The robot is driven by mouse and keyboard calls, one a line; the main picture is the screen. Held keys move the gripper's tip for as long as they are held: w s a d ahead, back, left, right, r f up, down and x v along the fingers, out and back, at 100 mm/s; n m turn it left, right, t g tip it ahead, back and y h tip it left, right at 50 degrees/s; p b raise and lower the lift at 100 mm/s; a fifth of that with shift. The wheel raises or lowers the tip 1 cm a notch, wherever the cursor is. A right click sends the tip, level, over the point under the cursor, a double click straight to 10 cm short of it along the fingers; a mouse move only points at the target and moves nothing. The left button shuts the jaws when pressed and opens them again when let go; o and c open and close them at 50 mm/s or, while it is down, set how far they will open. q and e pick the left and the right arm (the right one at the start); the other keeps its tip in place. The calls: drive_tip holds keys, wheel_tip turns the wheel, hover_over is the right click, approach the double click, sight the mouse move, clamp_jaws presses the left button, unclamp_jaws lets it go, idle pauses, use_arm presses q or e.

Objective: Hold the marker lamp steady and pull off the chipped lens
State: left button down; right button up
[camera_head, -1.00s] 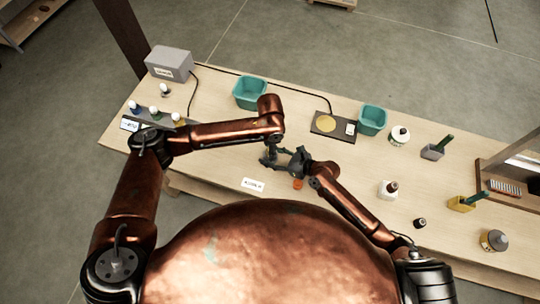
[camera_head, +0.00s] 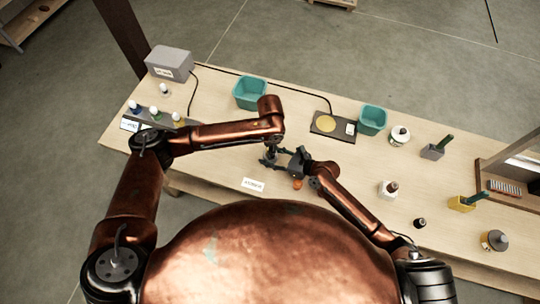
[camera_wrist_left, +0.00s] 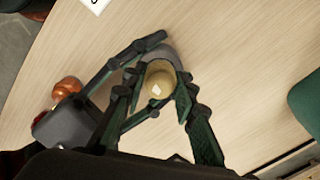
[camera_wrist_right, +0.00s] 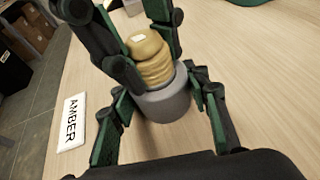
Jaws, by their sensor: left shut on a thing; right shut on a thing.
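The marker lamp has a round grey base (camera_wrist_right: 165,104) and a ribbed yellowish lens (camera_wrist_right: 150,58) on top, upright on the table in the right wrist view. A pale patch on the lens (camera_wrist_left: 157,91) shows in the left wrist view. My left gripper (camera_head: 270,157) comes from above, its fingers shut on the lens. My right gripper (camera_head: 281,161) comes from the side, low, with its fingers shut on the grey base. The lens still sits on the base. In the head view the grippers hide most of the lamp.
An orange piece (camera_head: 297,184) lies close beside my right gripper. An AMBER label (camera_head: 253,185) lies near the front edge. Teal bins (camera_head: 250,93) (camera_head: 372,120) and a dark pad with a yellow disc (camera_head: 326,124) stand behind.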

use_arm(q)
drive_tip(key=shift+r, duration=0.2)
idle(0.5)
drive_tip(key=shift+r, duration=1.35)
drive_tip(key=shift+r, duration=2)
use_arm(e)
drive_tip(key=o, duration=1.5)
drive_tip(key=shift+c, duration=0.2)
